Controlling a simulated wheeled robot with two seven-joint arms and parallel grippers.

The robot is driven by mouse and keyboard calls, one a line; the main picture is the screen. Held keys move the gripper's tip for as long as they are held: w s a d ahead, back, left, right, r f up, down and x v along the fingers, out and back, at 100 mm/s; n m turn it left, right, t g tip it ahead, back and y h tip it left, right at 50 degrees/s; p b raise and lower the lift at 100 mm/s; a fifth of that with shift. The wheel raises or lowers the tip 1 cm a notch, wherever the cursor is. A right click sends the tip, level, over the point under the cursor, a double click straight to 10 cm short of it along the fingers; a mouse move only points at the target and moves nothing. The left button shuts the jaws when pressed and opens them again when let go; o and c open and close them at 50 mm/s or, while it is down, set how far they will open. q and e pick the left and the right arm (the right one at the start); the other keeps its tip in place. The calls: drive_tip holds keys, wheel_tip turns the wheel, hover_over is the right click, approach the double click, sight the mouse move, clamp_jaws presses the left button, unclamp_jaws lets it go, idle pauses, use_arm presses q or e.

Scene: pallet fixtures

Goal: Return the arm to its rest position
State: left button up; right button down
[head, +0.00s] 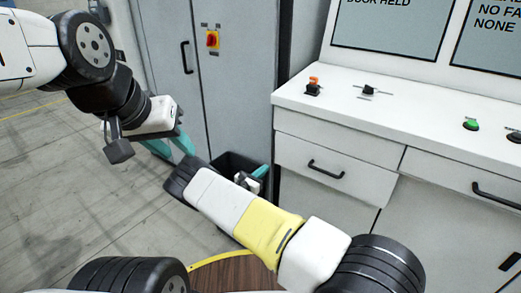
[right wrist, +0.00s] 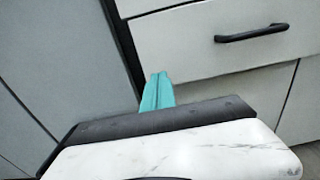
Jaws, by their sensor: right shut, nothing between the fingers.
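My right gripper (head: 263,171) shows only partly in the head view, behind my own bent right arm, in front of a black bin and beside the white counter. In the right wrist view its teal fingers (right wrist: 157,91) are together with nothing between them. My left gripper (head: 180,154) hangs at the left of the head view. Its teal fingers are apart and empty, above the floor and close to my right arm's elbow.
A white counter (head: 400,115) with drawers stands at the right. It carries an orange-topped switch (head: 313,86), a black knob and a green button (head: 471,124). A grey cabinet (head: 235,90) stands behind. The black bin (head: 228,160) stands between them. The floor (head: 50,180) at left is clear.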

drive_tip(key=s+d+r+m+g+h, duration=0.25)
drive_tip(key=d+m+g, duration=0.35)
drive_tip(key=d, duration=0.7)
drive_tip(key=s+d+r+m+g+y, duration=0.3)
drive_tip(key=s+d+r+m+g, duration=0.25)
drive_tip(key=s+r+m, duration=0.2)
drive_tip(key=s+a+r+m+t+y, duration=0.1)
drive_tip(key=s+a+r+m+y, duration=0.2)
drive_tip(key=s+r, duration=0.7)
drive_tip(key=s+a+r+m+t+y, duration=0.1)
drive_tip(key=s+a+r+m+y, duration=0.2)
drive_tip(key=s+r+m+y, duration=0.3)
drive_tip(key=s+a+r+m+t+y, duration=0.2)
drive_tip(key=s+a+r+m+y, duration=0.1)
drive_tip(key=s+r, duration=1)
drive_tip(key=shift+s+a+r+m+y, duration=0.4)
drive_tip(key=shift+s+m+y, duration=0.25)
drive_tip(key=shift+s+m, duration=0.45)
drive_tip(key=shift+s+d, duration=0.1)
drive_tip(key=shift+s, duration=0.05)
